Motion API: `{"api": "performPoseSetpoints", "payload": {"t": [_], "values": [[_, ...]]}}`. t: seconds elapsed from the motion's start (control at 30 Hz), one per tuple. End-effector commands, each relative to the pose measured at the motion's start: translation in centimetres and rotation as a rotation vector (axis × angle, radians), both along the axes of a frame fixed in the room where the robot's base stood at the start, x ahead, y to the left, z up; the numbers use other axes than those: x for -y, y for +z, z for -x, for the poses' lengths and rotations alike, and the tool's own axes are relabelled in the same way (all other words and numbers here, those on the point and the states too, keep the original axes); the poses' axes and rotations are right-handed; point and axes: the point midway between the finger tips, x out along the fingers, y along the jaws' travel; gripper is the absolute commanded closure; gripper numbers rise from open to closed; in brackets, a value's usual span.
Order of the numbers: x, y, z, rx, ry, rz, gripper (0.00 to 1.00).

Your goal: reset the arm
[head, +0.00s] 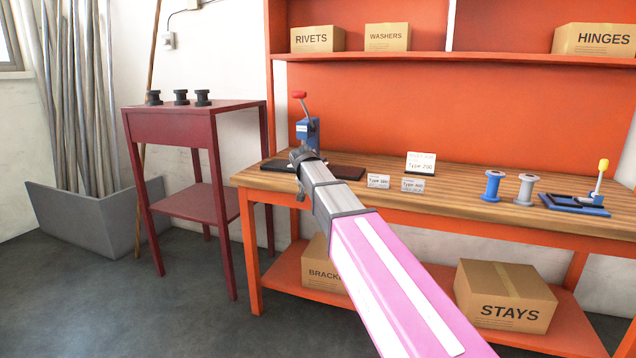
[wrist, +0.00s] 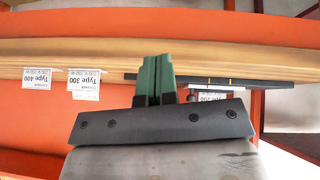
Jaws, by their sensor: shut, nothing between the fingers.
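My arm, pink and grey, reaches from the lower right of the head view toward the workbench (head: 400,207). My gripper (head: 297,157) is at its end, in front of the bench's left part. It overlaps the lower part of a blue device with a red-knobbed lever (head: 312,130) in the picture; I cannot tell if they touch. In the wrist view the two green fingers of my gripper (wrist: 158,60) are together with nothing between them. The bench edge and upside-down type cards (wrist: 84,80) show behind them.
A dark mat (head: 345,172) lies under the device. A blue spool (head: 494,185), a grey spool (head: 525,189) and a blue yellow-knobbed lever tool (head: 598,190) stand on the bench's right. Black spools (head: 181,97) stand on the red side table (head: 190,122). The floor at lower left is clear.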

Motion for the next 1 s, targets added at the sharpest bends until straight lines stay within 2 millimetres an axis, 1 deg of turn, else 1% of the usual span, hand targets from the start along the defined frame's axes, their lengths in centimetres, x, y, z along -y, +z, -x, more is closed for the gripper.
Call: {"api": "performPoseSetpoints", "payload": {"t": [0.03, 0.07, 0.1, 0.17, 0.2, 0.27, 0.3, 0.37, 0.4, 0.47, 0.5, 0.57, 0.6, 0.67, 0.7, 0.8, 0.9, 1.0], "values": [[2.0, -2.8, 1.7, -0.038, 0.005, 0.001, 1.0], [2.8, -4.2, 2.3, -0.059, 0.013, 0.0, 1.0], [3.9, -6.0, 3.2, -0.086, 0.02, -0.001, 1.0], [5.5, -8.6, 4.6, -0.126, 0.032, -0.006, 1.0], [6.6, -10.3, 5.7, -0.153, 0.039, -0.01, 1.0], [8.2, -12.7, 7.3, -0.192, 0.052, -0.018, 1.0], [9.2, -14.2, 8.4, -0.218, 0.06, -0.023, 1.0], [10.6, -16.5, 10.2, -0.256, 0.071, -0.034, 1.0], [11.6, -18.0, 11.5, -0.281, 0.079, -0.042, 1.0], [12.9, -20.0, 13.4, -0.317, 0.09, -0.055, 1.0], [13.8, -21.3, 14.8, -0.34, 0.096, -0.065, 1.0], [15.0, -23.2, 16.9, -0.374, 0.108, -0.081, 1.0], [15.8, -24.4, 18.3, -0.397, 0.114, -0.092, 1.0], [16.8, -26.0, 20.5, -0.429, 0.125, -0.111, 1.0], [17.5, -27.0, 21.9, -0.449, 0.132, -0.124, 1.0], [18.8, -29.2, 25.2, -0.493, 0.148, -0.155, 1.0], [19.7, -30.7, 27.7, -0.524, 0.16, -0.183, 1.0], [20.1, -31.7, 29.3, -0.544, 0.17, -0.202, 1.0]]}}
